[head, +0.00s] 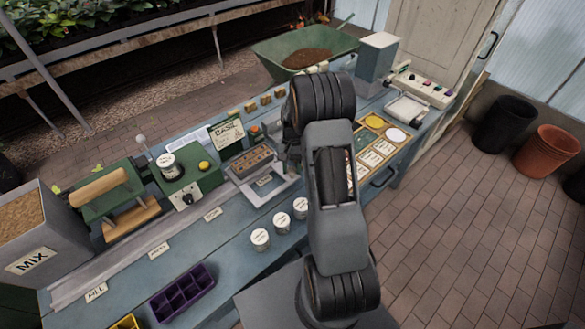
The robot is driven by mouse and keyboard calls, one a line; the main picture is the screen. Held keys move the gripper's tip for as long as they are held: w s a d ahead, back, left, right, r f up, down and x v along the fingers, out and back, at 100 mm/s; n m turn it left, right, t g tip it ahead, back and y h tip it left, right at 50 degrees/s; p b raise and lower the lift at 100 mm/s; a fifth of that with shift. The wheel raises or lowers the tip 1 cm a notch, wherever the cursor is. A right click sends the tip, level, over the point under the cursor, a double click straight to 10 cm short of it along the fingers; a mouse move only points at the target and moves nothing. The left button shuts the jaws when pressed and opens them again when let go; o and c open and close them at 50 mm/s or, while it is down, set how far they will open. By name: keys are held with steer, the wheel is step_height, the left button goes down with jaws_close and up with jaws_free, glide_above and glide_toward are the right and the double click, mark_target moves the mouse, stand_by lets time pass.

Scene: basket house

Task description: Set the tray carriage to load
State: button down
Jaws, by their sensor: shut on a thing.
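The tray carriage (284,187) is a pale metal frame on the bench rail, holding a brown tray with cells (252,160). It stands at the right end of the rail, beside a small white label (264,181) too small to read surely. Other labels along the rail are the dose label (212,214), the press label (157,252) and the fill label (96,291). My gripper (291,157) is mostly hidden behind my arm. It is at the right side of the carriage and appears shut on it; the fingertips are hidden.
White-lidded jars (261,239) stand in front of the rail. A purple cell tray (182,292) lies at the front left. The green press (110,205) and grey mix bin (35,232) stand at the left. A green soil tub (305,52) is behind my arm.

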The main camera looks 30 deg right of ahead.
steer(key=shift+d, duration=0.15)
steer(key=c, duration=0.8)
jaws_free()
steer(key=shift+d, duration=0.15)
steer(key=shift+o, duration=0.2)
steer(key=shift+w, duration=0.1)
steer(key=shift+r, duration=0.3)
steer(key=b+v, duration=0.1)
steer(key=v, duration=1.2)
steer(key=shift+w, duration=0.15)
